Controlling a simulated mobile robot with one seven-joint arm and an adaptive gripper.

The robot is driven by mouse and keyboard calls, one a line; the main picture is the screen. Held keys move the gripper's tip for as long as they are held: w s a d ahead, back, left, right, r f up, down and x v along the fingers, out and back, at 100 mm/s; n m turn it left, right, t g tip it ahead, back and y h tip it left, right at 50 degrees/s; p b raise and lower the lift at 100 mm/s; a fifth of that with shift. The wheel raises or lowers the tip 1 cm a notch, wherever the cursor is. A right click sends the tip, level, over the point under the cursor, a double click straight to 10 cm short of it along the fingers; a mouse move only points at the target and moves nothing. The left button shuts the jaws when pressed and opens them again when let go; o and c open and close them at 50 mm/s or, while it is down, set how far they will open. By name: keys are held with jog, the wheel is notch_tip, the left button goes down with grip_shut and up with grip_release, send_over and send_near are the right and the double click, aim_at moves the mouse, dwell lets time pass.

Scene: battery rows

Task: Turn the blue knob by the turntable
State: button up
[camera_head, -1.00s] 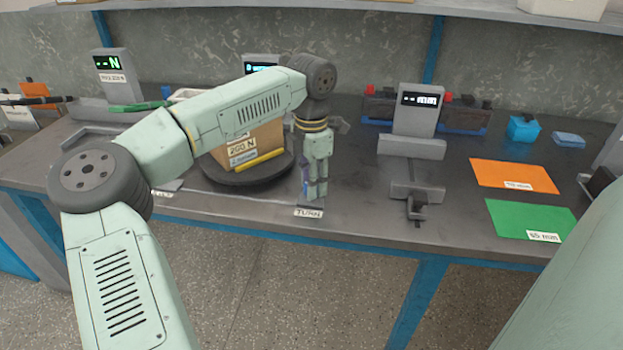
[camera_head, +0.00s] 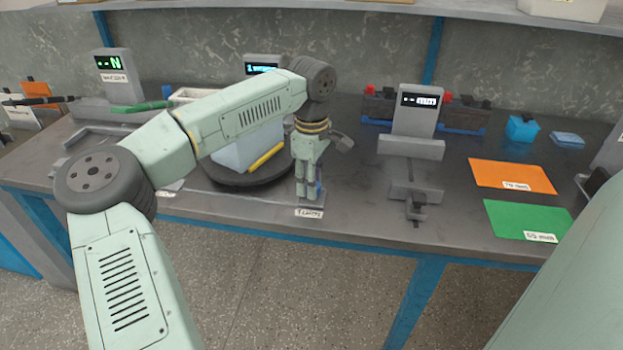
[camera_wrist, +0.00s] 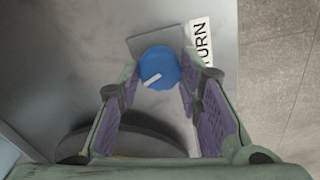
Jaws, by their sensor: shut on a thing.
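The blue knob (camera_wrist: 158,66) sits on a grey base plate in the wrist view, with a white pointer line towards its lower left. A TURN label (camera_wrist: 203,43) lies beside it. My gripper (camera_wrist: 159,78) has its purple-padded fingers on both sides of the knob and is shut on it. In the head view my gripper (camera_head: 309,190) points straight down at the bench's front edge, largely hiding the knob. The dark round turntable (camera_head: 222,177) is just left of it and bears a pale box (camera_head: 250,150) with a yellow strip.
A grey gauge stand (camera_head: 417,122) with a vise-like fixture stands to the right. Orange (camera_head: 512,175) and green (camera_head: 525,218) mats lie farther right, with a blue box (camera_head: 521,128) behind. A small display (camera_head: 263,65) stands behind my arm.

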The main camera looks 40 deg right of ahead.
jog(key=m, duration=0.4)
jog(key=shift+m+p, duration=0.3)
jog(key=m, duration=0.3)
jog(key=shift+m, duration=0.4)
jog(key=m, duration=0.4)
jog(key=shift+d+p, duration=0.1)
jog(key=shift+p, duration=0.25)
jog(key=shift+m, duration=1.7)
jog(key=o, duration=1.2)
jog(key=shift+c, duration=0.2)
